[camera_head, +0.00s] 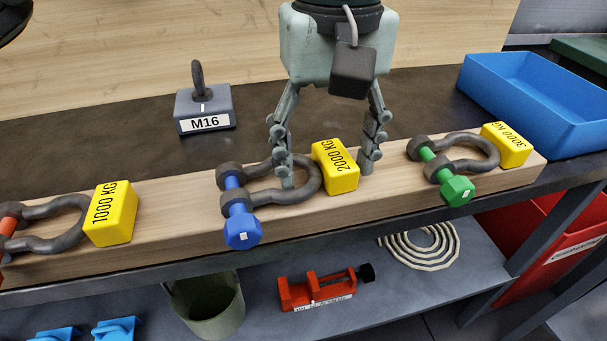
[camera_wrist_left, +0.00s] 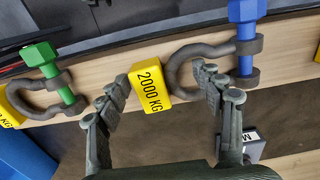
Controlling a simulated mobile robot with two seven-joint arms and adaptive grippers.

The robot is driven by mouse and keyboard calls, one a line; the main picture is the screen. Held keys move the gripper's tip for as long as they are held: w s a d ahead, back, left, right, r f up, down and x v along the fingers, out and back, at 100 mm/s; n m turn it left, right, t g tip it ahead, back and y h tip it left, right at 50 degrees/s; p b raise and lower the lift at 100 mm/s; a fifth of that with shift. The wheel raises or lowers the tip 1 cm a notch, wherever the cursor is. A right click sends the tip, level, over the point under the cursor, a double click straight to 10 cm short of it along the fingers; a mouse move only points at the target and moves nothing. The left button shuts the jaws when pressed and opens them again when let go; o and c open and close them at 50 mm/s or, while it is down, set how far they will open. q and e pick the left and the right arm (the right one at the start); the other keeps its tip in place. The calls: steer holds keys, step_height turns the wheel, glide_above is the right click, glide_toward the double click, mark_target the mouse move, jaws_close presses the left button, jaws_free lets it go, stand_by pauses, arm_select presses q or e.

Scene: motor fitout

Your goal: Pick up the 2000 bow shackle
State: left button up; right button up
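The 2000 bow shackle is a dark grey bow (camera_head: 308,180) with a blue pin (camera_head: 237,205) and a yellow 2000 KG block (camera_head: 336,167) on its closed end. It lies on the wooden beam (camera_head: 392,205). It also shows in the left wrist view, with its yellow block (camera_wrist_left: 151,87) and blue pin (camera_wrist_left: 246,38). My left gripper (camera_head: 327,178) is open and points down over it. One finger is at the bow's opening, the other just right of the yellow block. I cannot tell whether the fingers touch it. My right gripper is not in view.
The 1000 KG shackle (camera_head: 58,238) lies left on the beam, the green-pinned 3000 KG shackle (camera_head: 470,140) right. Behind the beam stand a grey M16 block (camera_head: 205,108) and a blue bin (camera_head: 535,115). A red clamp-like tool (camera_head: 318,289) and a bucket (camera_head: 208,305) are below.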

arm_select(q)
jaws_close()
stand_by(0.4)
